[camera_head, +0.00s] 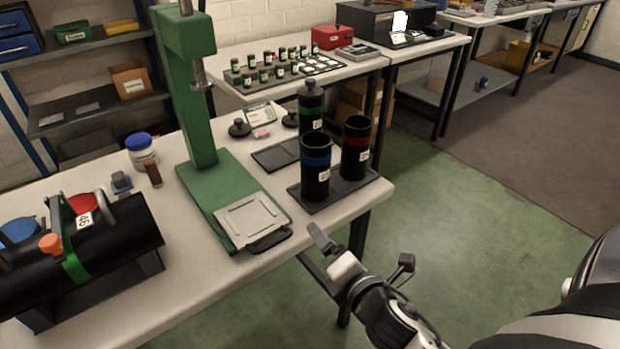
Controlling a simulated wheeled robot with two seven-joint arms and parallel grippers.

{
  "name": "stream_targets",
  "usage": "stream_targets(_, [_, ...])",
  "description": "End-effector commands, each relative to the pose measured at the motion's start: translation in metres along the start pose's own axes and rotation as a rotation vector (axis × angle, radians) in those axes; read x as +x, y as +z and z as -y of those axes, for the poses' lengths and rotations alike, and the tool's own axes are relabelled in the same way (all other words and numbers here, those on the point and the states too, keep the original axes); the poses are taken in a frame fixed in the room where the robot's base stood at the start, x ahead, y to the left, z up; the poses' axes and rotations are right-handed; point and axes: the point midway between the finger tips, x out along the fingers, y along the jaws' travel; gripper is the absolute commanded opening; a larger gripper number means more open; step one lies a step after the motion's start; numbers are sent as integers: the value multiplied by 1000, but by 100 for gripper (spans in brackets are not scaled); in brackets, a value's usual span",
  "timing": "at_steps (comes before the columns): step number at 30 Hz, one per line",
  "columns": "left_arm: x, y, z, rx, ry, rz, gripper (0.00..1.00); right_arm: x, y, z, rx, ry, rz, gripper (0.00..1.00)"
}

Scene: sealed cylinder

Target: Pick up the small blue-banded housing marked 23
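The blue-banded housing (316,180) is a small black open-topped cylinder with a white label, too small to read. It stands upright at the front of a black tray (340,197) near the table's right edge. A red-banded black housing (355,150) stands behind it to the right on the tray. A green-banded one (310,108) with a knobbed lid stands further back. My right gripper (361,248) is open and empty, its fingers wide apart, in front of and below the tray in the picture, apart from the housing. My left gripper is out of view.
A green press (206,165) with a metal plate stands left of the housings. A large black cylinder (110,245) with a green band lies at the left. Black knobbed lids (240,128) and a flat black tray (272,155) lie behind. Floor is clear at right.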

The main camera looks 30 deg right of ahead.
Motion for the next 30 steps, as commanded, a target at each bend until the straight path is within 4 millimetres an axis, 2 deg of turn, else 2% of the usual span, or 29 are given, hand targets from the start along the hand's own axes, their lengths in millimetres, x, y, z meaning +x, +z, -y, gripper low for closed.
stream_targets(1, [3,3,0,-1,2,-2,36,6,13,-6,-219,32,53,86])
stream_targets(3, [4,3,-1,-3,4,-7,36,9,30,-15,-499,54,122,86])
stream_targets(6, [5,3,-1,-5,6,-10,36,11,48,-25,-798,58,198,86])
stream_targets(9, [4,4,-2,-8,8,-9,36,12,58,-32,-975,51,245,86])
stream_targets(14, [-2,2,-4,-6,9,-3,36,27,66,-40,-1061,48,267,86])
stream_targets(18, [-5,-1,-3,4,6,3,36,56,72,-45,-1057,48,267,86])
stream_targets(24, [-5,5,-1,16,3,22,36,95,80,-51,-1053,46,265,86])
stream_targets(30, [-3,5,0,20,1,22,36,114,82,-53,-1053,46,263,86])
